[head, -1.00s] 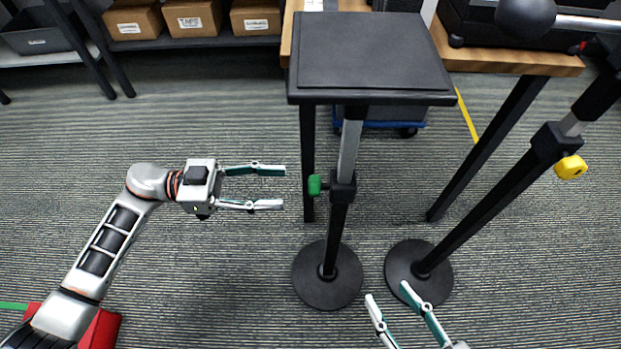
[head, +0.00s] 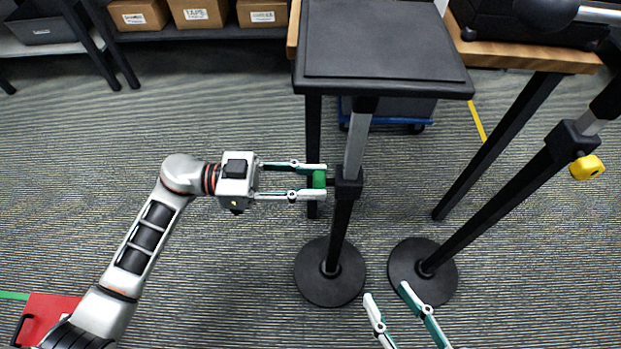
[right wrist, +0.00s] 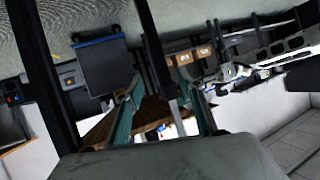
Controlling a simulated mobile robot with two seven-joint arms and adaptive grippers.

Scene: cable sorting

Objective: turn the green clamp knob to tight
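The green clamp knob (head: 319,180) sticks out to the left of the black collar (head: 348,184) on the post of the stand with the square black top (head: 385,40). My left gripper (head: 325,181) points right, with one finger on the far side of the knob and one on the near side. The fingers look still apart, with a small gap at the near one; contact is not clear. My right gripper (head: 387,293) is open and empty at the bottom of the head view. Its spread fingers also show in the right wrist view (right wrist: 168,108).
A second black stand (head: 500,205) with a yellow knob (head: 587,167) leans across the right side. Round bases (head: 330,285) stand on the carpet. A wooden table (head: 530,55) is behind. Boxes (head: 200,13) line a back shelf.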

